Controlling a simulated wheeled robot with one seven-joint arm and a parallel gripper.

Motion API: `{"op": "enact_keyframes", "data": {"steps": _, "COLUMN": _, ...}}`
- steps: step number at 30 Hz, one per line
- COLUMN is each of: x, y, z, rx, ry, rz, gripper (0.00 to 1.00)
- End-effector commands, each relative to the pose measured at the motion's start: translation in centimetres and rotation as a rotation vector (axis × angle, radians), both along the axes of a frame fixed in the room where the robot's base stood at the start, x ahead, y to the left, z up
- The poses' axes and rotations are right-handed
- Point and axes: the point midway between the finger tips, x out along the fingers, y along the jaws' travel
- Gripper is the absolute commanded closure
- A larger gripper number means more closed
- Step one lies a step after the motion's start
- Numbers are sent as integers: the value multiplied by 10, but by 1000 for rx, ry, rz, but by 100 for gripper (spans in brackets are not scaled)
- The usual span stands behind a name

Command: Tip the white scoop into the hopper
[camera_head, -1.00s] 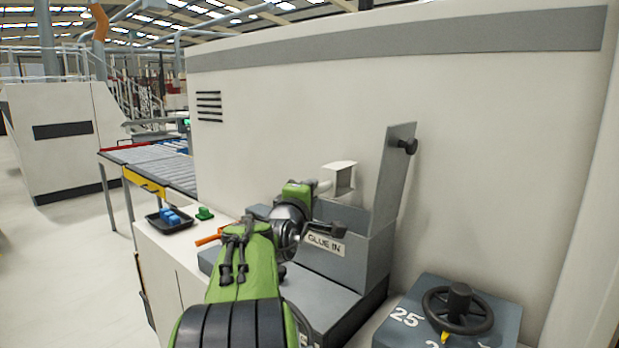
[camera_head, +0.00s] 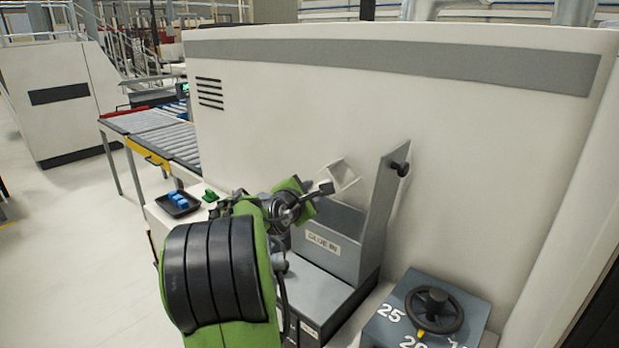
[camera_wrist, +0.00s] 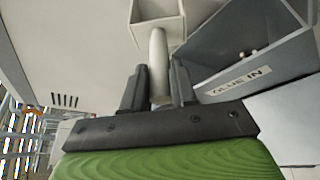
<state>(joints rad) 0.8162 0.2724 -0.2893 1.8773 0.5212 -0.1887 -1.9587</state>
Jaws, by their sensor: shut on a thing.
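The white scoop (camera_head: 343,176) is tilted in the air above the grey hopper, near its raised lid (camera_head: 386,200). In the wrist view the scoop (camera_wrist: 157,40) shows its box-shaped end at the top edge; I cannot tell what is in it. My gripper (camera_head: 320,191) is shut on the scoop's pale handle; in the wrist view the dark fingers (camera_wrist: 158,85) stand on both sides of it. The hopper (camera_head: 347,262) carries a "GLUE IN" label.
A black tray (camera_head: 180,205) with blue pieces and a green piece (camera_head: 210,195) sit on the counter at left. A handwheel (camera_head: 433,306) on a grey numbered box is at front right. The cream machine wall (camera_head: 290,120) stands close behind the hopper.

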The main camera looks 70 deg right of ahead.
Motion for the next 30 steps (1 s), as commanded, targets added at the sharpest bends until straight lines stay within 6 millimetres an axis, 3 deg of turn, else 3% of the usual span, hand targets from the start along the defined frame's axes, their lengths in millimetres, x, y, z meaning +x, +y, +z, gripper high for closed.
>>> {"op": "enact_keyframes", "data": {"steps": 3, "x": 1, "y": 0, "z": 13, "rx": 34, "ry": 82, "rz": 1, "gripper": 100}}
{"op": "enact_keyframes", "data": {"steps": 20, "x": 0, "y": 0, "z": 26, "rx": 164, "ry": 407, "rz": 0, "gripper": 100}}
{"op": "enact_keyframes", "data": {"steps": 30, "x": 1, "y": 0, "z": 35, "rx": 298, "ry": 744, "rz": -1, "gripper": 100}}
